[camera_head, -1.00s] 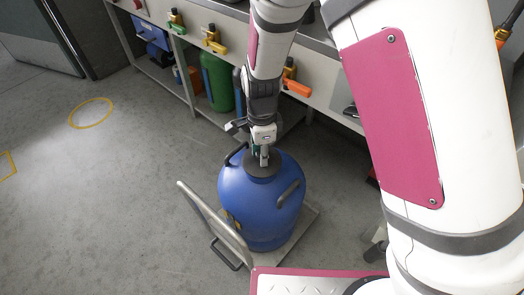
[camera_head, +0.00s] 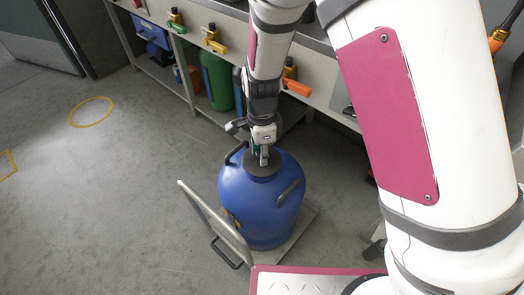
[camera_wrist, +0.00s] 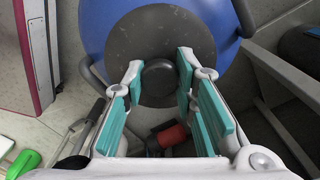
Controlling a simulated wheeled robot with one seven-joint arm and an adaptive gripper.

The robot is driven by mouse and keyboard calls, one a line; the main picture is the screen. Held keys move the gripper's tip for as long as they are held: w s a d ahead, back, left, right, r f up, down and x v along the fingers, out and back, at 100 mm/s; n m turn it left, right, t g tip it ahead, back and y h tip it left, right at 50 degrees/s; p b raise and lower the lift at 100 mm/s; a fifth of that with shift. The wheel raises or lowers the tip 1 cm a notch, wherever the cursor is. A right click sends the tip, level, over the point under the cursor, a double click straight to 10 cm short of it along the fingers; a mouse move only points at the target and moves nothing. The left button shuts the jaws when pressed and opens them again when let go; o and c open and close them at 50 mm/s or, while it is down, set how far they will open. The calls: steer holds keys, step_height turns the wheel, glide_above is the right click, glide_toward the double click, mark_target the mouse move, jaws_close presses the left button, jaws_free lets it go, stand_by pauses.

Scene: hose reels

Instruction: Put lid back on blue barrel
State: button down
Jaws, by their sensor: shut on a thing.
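The blue barrel (camera_head: 260,205) stands upright on a flat trolley; its blue side also shows in the wrist view (camera_wrist: 95,30). The dark grey round lid (camera_wrist: 160,35) is over the barrel's top, roughly centred, and also shows in the head view (camera_head: 250,165). My gripper (camera_head: 264,157) points down from above the barrel. In the wrist view my gripper (camera_wrist: 158,78) has its teal-padded fingers on both sides of the lid's round knob (camera_wrist: 158,85), shut on it. The lid's underside and any gap at the barrel's mouth are hidden.
The trolley (camera_head: 300,225) has a metal handle (camera_head: 205,215) at the barrel's left. A workbench (camera_head: 225,50) with valves stands behind, with a green cylinder (camera_head: 217,80) beneath. The floor at left is clear, with a yellow ring (camera_head: 91,111) marked on it.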

steer(key=c, duration=0.7)
jaws_free()
steer(key=shift+c, duration=0.2)
steer(key=shift+r, duration=0.1)
steer(key=shift+r+p, duration=3.4)
steer(key=shift+c, duration=0.5)
jaws_close()
